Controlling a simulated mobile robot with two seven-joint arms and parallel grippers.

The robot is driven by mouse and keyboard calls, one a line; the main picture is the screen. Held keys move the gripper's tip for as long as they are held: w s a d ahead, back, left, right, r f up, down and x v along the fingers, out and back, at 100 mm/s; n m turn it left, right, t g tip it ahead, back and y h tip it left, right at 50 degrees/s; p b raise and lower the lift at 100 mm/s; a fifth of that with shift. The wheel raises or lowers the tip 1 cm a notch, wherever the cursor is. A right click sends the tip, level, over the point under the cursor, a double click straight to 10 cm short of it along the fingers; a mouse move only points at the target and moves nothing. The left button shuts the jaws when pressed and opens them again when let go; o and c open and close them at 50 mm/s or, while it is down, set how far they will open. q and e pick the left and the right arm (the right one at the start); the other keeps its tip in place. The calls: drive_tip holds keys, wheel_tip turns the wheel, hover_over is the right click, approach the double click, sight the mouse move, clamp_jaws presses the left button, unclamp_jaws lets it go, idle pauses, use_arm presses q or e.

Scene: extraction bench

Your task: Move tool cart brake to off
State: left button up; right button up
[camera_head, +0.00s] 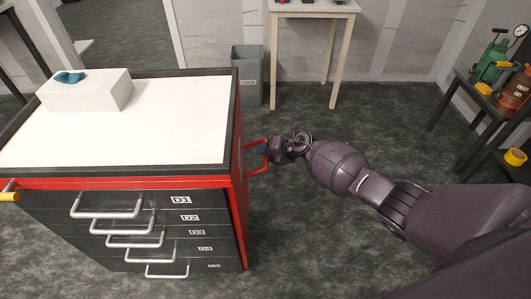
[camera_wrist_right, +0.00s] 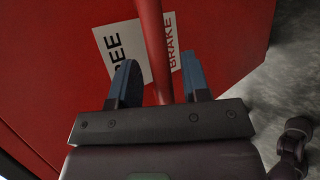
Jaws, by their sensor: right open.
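The tool cart (camera_head: 239,190) stands at the left, with a red body, a white top and black drawers marked D1 and on. A red bar (camera_head: 257,145) sticks out from its right side; it also shows in the right wrist view (camera_wrist_right: 153,50). Behind the bar, on the red side panel, is a white label (camera_wrist_right: 118,45) with black "FREE", partly cut off, and red "BRAKE". My right gripper (camera_head: 264,151) is open at the bar. In the right wrist view its blue fingers (camera_wrist_right: 160,82) stand on either side of the bar, with gaps. My left gripper is out of view.
A white box (camera_head: 90,95) with a teal item (camera_head: 69,77) sits on the cart top. A yellow-ended piece (camera_head: 9,196) shows at the cart's left front. A grey bin (camera_head: 247,75) and a table (camera_head: 311,8) stand behind. Floor right of the cart is clear.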

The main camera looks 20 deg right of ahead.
drive_tip(key=p+v, duration=0.3)
drive_tip(key=v, duration=0.7)
drive_tip(key=shift+r, duration=0.1)
